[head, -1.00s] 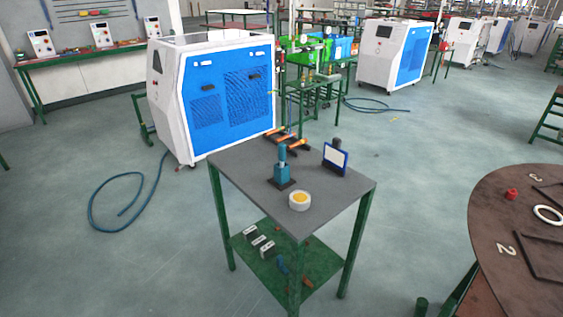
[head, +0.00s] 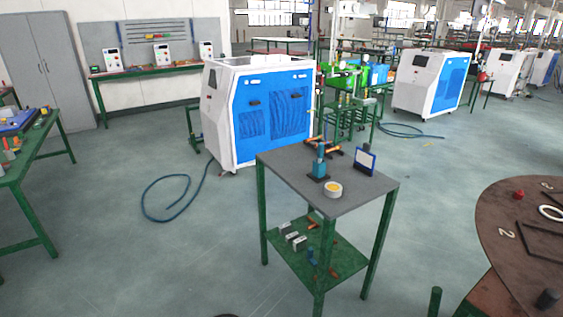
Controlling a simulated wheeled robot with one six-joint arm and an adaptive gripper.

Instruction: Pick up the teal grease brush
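A small grey-topped table (head: 285,163) with green legs stands in the middle of the head view. On it a teal upright object (head: 319,166) stands on a dark square base. It may be the teal grease brush, but it is too small to tell. A white ring-shaped item with a yellow centre (head: 333,189) lies just in front of it. A small blue item (head: 312,257) lies on the green lower shelf, its kind unclear. My gripper is not in view.
A blue-framed panel (head: 365,161) and orange-handled tools (head: 325,147) share the tabletop. A white and blue machine (head: 221,118) stands behind, with a hose (head: 165,217) on the floor. A round brown table (head: 497,215) is at right, a green workbench (head: 37,160) at left.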

